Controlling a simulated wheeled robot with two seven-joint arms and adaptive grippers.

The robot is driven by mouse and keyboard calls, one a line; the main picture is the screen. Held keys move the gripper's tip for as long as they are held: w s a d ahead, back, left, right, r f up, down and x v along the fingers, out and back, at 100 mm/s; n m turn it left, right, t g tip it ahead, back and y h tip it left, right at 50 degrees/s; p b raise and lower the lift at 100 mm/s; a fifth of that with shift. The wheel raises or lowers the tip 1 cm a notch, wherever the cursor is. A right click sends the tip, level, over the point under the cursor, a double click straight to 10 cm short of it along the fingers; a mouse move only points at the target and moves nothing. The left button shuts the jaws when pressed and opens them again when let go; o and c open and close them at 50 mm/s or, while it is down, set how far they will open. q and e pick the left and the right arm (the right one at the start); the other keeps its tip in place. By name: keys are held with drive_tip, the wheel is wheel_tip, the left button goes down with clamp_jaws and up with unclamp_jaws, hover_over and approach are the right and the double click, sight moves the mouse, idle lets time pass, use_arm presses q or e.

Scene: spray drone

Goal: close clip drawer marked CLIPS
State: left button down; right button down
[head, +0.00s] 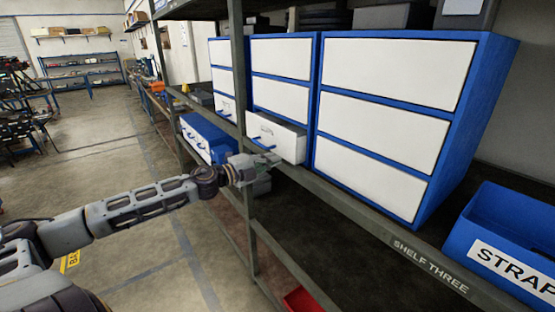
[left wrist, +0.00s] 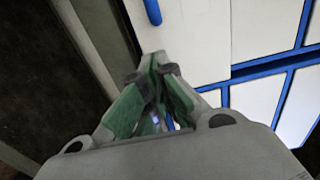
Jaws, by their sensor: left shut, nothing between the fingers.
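A white drawer (head: 278,135) in the bottom row of the middle blue-framed cabinet sticks out past the cabinet front. It has a blue handle (head: 263,144) and a small label too small to read. My left gripper (head: 270,160) is at the drawer's lower front, just below the handle. In the left wrist view my left gripper (left wrist: 158,62) has its fingertips together with nothing between them, close to a white surface beside a blue handle (left wrist: 152,12). I cannot tell whether the tips touch the drawer. My right gripper is not in view.
The cabinets stand on a shelf edge marked SHELF THREE (head: 430,266). A shelf post (head: 237,70) rises just left of the open drawer. A blue bin marked STRAP (head: 505,235) is at the right, and a blue box (head: 203,135) at the left. The aisle floor is clear.

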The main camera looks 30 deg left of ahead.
use_arm(q)
drive_tip(key=shift+w+d, duration=0.1)
drive_tip(key=shift+w, duration=0.2)
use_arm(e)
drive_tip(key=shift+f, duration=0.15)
use_arm(q)
drive_tip(key=shift+w+d, duration=0.15)
drive_tip(key=shift+w, duration=0.15)
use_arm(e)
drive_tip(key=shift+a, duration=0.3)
use_arm(q)
drive_tip(key=shift+w+d, duration=0.1)
drive_tip(key=shift+w, duration=0.2)
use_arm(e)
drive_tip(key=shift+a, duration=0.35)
use_arm(q)
drive_tip(key=shift+w, duration=0.2)
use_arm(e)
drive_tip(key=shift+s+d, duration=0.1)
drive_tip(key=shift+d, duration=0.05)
use_arm(q)
drive_tip(key=shift+w+d, duration=0.1)
drive_tip(key=shift+d, duration=0.05)
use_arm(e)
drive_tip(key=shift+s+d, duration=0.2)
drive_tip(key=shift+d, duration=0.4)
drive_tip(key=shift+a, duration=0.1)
